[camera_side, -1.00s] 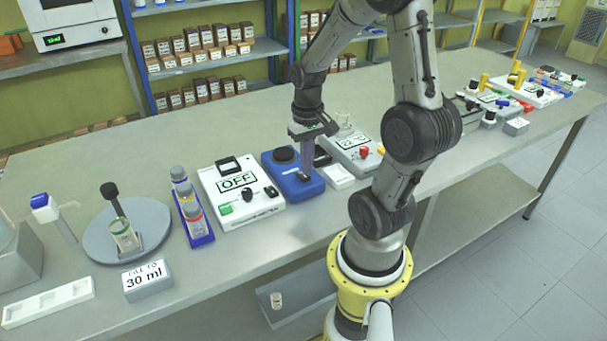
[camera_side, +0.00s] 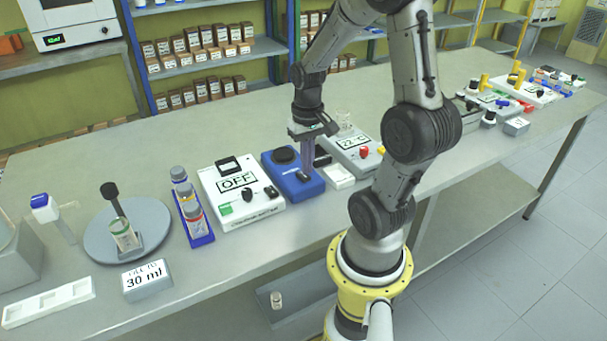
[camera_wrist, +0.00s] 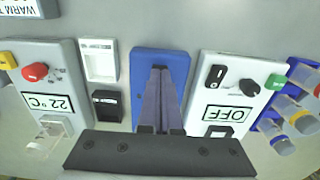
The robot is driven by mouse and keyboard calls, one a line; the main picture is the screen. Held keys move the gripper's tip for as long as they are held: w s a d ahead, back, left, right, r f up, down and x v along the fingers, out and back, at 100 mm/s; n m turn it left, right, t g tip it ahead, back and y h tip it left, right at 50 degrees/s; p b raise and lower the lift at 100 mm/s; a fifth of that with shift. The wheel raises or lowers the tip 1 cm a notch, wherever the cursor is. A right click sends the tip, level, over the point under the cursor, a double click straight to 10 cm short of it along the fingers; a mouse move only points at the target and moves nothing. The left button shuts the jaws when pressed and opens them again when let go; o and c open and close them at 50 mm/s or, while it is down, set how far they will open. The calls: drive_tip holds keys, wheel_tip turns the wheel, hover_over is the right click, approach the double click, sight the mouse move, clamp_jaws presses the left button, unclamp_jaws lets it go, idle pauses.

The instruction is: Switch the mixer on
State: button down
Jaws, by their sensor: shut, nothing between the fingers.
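The blue mixer (camera_side: 306,189) with a round black top (camera_side: 284,155) stands on the bench. It also shows in the wrist view (camera_wrist: 147,60) as a blue block under the fingers. My gripper (camera_side: 303,178) is shut and empty, with its fingers pointing down over the front part of the mixer. In the wrist view the shut fingertips (camera_wrist: 159,68) lie over the blue housing and hide part of it. A small dark part shows at the fingertips in the side view; whether they touch it I cannot tell.
Left of the mixer stands a white device reading OFF (camera_side: 237,181), with a knob and a green button. Right of it are a small white tray (camera_side: 339,179) and a device reading 22 °C (camera_side: 356,142). A blue rack (camera_side: 203,235) holds bottles.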

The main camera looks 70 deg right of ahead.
sight(306, 178)
drive_tip(key=shift+f, duration=1.05)
idle(0.4)
drive_tip(key=shift+r, duration=3.55)
drive_tip(key=shift+w, duration=0.1)
drive_tip(key=w+a+r+n+t+h, duration=0.1)
drive_tip(key=w+a+r+n+t, duration=0.15)
drive_tip(key=a+r+n, duration=0.4)
drive_tip(key=s+a+r+n+t+y, duration=0.1)
drive_tip(key=s+a+r+n+t, duration=0.1)
drive_tip(key=a, duration=0.8)
drive_tip(key=shift+s+a+t, duration=0.4)
drive_tip(key=shift+s+t, duration=0.15)
drive_tip(key=shift+s, duration=0.6)
